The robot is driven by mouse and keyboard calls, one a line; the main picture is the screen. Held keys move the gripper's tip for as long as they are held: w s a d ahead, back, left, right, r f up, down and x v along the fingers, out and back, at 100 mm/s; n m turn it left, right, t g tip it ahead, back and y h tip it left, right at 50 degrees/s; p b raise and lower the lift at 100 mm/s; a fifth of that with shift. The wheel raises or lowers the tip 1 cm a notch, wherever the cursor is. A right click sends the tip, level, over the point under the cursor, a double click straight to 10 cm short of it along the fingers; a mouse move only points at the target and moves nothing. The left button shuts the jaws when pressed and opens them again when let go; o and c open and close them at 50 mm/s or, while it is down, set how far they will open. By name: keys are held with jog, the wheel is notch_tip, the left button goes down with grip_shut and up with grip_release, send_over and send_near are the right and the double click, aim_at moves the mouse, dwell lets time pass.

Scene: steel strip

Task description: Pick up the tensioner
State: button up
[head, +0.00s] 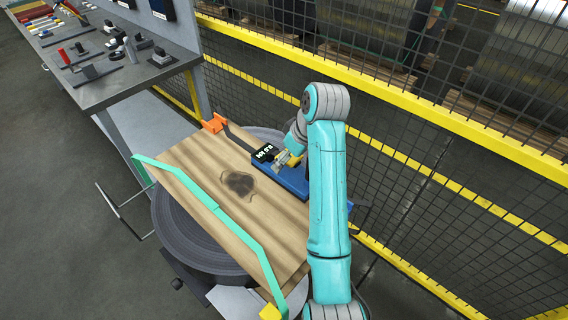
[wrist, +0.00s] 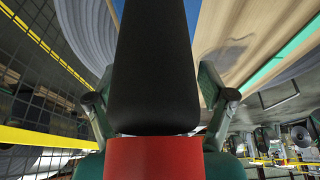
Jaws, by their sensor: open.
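The tensioner (head: 288,180) is a blue tool with a black display at its left end. A bit of blue shows behind the bar.
The wooden board (head: 190,160) sits on a dark steel coil (head: 190,235). A green strap (head: 243,240) crosses its front, and an orange piece (head: 214,123) stands at its back corner. A tool bench (head: 120,85) is at the left. A yellow-railed mesh fence (head: 440,115) runs close behind.

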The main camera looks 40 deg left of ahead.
jog(key=shift+f, duration=0.2)
jog(key=shift+a, duration=0.1)
grip_shut()
jog(key=shift+r, duration=0.15)
